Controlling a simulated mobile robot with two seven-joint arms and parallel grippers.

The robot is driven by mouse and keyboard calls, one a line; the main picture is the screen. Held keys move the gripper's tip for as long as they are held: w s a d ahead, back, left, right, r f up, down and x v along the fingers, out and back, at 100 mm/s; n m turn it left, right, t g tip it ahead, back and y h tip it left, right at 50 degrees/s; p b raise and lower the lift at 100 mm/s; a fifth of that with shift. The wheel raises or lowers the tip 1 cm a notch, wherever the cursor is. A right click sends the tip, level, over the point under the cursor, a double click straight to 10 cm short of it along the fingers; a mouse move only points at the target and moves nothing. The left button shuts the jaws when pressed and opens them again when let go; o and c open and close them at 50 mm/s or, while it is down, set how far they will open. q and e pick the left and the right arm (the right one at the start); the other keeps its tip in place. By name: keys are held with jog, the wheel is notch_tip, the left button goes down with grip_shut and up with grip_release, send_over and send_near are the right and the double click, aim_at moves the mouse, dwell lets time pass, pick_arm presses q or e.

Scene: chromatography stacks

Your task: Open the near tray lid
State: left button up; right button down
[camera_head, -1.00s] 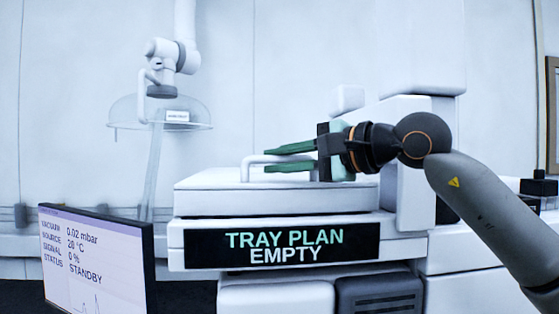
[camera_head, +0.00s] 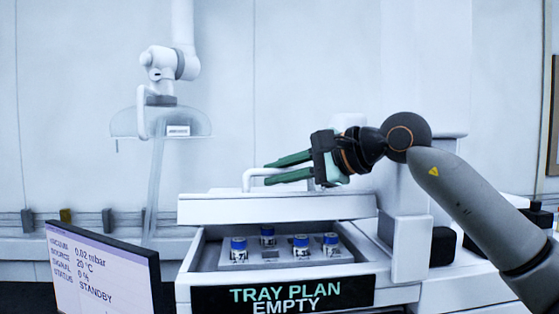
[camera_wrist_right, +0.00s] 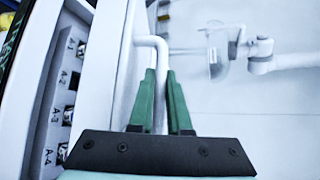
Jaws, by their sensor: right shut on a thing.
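The near tray lid (camera_head: 330,206) is white and stands raised and tilted above its tray (camera_head: 190,262). Its bent white bar handle (camera_head: 247,177) sticks up from the top; the handle also shows in the right wrist view (camera_wrist_right: 150,41). My right gripper (camera_head: 270,171) is shut on the handle, with its green fingers on either side of the bar; it also shows in the right wrist view (camera_wrist_right: 160,78). Several blue-capped vials (camera_head: 301,244) stand in the open tray. My left gripper is not in view.
A dark label panel (camera_head: 283,296) reading "TRAY PLAN EMPTY" is on the tray's front. A monitor (camera_head: 100,270) stands at the front left. A clear hood (camera_head: 170,122) hangs from a white arm behind, at the left. White instrument housing (camera_head: 408,215) is at the right.

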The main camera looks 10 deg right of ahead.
jog(key=w+r+p, duration=0.1)
jog(key=r+p, duration=0.1)
jog(key=shift+w+r, duration=0.3)
jog(key=shift+w, duration=0.05)
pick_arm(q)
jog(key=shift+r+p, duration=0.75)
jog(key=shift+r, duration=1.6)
pick_arm(e)
jog(key=shift+w+r, duration=0.5)
jog(key=shift+w, duration=0.2)
jog(key=c, duration=1.1)
grip_release()
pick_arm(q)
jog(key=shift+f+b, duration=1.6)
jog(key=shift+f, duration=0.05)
pick_arm(e)
jog(key=shift+v, duration=6.3)
